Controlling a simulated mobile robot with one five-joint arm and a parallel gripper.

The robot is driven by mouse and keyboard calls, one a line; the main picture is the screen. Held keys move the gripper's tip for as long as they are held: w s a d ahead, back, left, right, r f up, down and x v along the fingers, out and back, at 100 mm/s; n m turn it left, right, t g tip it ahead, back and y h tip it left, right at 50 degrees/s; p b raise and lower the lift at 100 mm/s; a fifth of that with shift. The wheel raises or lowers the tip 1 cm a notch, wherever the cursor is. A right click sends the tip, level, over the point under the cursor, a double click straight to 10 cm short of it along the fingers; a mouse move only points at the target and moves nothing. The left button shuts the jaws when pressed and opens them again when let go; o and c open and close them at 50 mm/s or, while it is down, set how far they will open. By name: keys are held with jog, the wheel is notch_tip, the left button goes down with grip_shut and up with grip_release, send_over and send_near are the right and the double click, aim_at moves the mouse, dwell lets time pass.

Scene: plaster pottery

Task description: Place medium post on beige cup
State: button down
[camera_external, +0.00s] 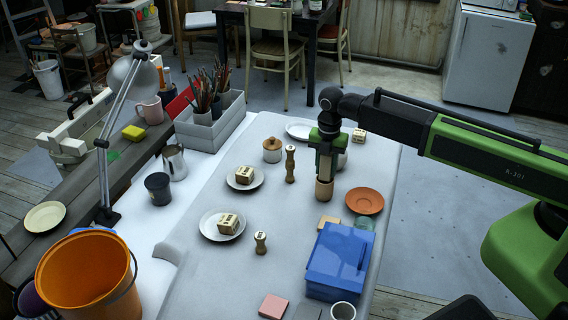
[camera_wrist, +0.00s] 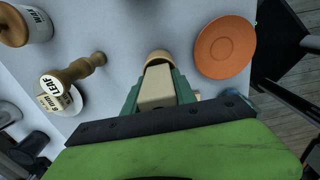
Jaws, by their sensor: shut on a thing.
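My gripper (camera_external: 325,172) points straight down over the table. It is shut on a piece taken as the medium post, mostly hidden between the fingers. In the wrist view a pale beige piece (camera_wrist: 157,90) shows between the jaws of my gripper (camera_wrist: 160,85). A tan cylinder, taken as the beige cup (camera_external: 324,190), stands directly below the fingertips. A tan rounded edge (camera_wrist: 158,57) shows just beyond the jaws; I cannot tell whether it is cup or post. Whether post and cup touch is hidden.
A tall turned post (camera_external: 290,164) stands left of my gripper, a short one (camera_external: 260,242) nearer the front. An orange saucer (camera_external: 364,201) lies close on the right. A lidded jar (camera_external: 272,150), plates with blocks (camera_external: 222,225) and a blue box (camera_external: 338,262) stand around.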

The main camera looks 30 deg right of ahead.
jog(key=shift+f, duration=0.25)
jog(key=c, duration=1)
grip_release()
jog(key=shift+r, duration=0.1)
notch_tip(320, 180, up, 13)
jog(key=p, duration=1.2)
jog(key=shift+f, duration=0.35)
